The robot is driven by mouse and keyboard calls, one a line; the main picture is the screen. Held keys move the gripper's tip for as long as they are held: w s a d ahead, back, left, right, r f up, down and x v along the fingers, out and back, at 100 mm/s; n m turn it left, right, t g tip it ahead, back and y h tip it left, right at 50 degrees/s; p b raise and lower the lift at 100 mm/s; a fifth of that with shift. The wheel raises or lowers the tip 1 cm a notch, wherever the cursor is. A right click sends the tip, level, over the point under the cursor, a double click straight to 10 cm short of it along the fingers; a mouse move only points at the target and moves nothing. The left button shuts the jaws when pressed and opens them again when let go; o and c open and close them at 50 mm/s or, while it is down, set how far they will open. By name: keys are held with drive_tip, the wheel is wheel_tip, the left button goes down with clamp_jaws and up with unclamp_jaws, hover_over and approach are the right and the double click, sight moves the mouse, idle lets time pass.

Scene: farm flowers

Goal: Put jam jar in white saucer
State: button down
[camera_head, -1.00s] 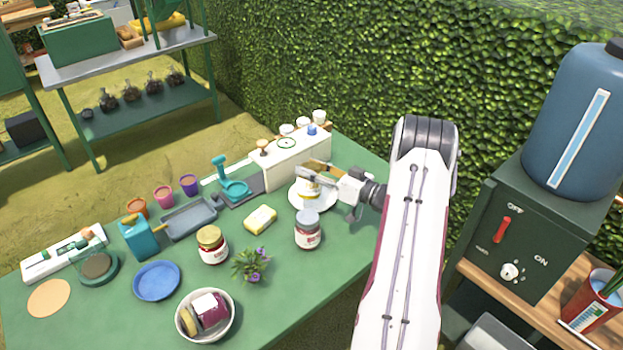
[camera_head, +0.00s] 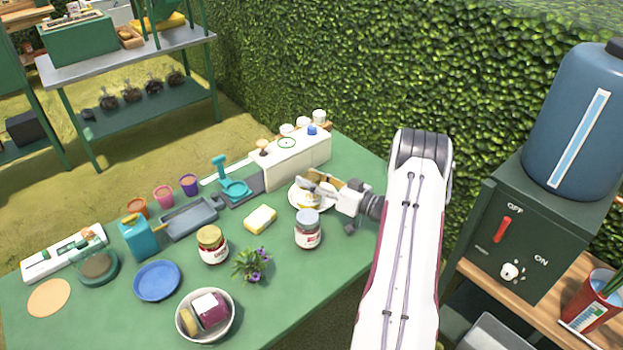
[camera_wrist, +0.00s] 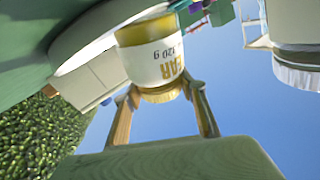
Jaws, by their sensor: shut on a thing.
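A small jam jar (camera_wrist: 152,62) with a gold lid, amber contents and a white label reading "EAR" and "320 g" is between the fingers of my gripper (camera_wrist: 163,92). My gripper (camera_head: 318,187) is shut on the jar near its lid. In the head view the jar (camera_head: 309,202) is partly hidden by the fingers. It is directly over the white saucer (camera_head: 294,197), with its base at or just above the surface; I cannot tell whether they touch. The saucer's pale rim also shows in the wrist view (camera_wrist: 75,38).
A grey-lidded jar (camera_head: 307,230) stands just in front of the saucer. A white box (camera_head: 296,160) stands behind the saucer.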

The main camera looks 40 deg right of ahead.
drive_tip(key=c, duration=1.2)
unclamp_jaws()
drive_tip(key=shift+c, duration=0.2)
drive_tip(key=shift+v, duration=3.9)
drive_tip(key=shift+w+r, duration=0.1)
